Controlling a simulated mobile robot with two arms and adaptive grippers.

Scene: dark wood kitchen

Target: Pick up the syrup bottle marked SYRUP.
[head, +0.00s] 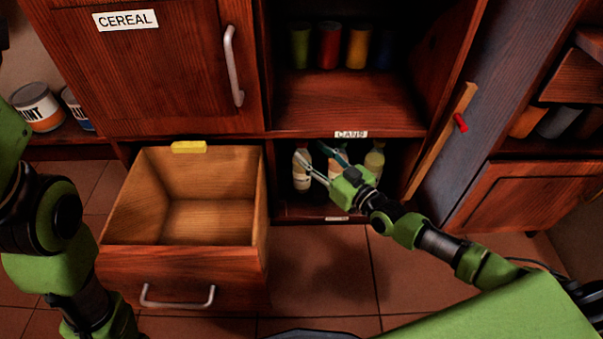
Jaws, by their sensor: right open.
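Several-shelf cabinet's low compartment holds three pale bottles. The left bottle (302,181) has a reddish cap and stands upright. The middle bottle (335,166) is partly hidden behind my right gripper. The right bottle (374,163) is yellowish and stands upright beyond the gripper. Their labels are too small to read, so I cannot tell which is marked SYRUP. My right gripper (310,152) is open at the compartment's front, fingers pointing up and left towards the left and middle bottles. I cannot tell whether it touches either. My left arm shows at the left, but its gripper is out of view.
An open, empty drawer (182,252) juts out left of the compartment, with a yellow block (189,147) on its back edge. Cans (329,46) stand on the shelf above. An open door edge (440,140) bounds the right. Floor in front is clear.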

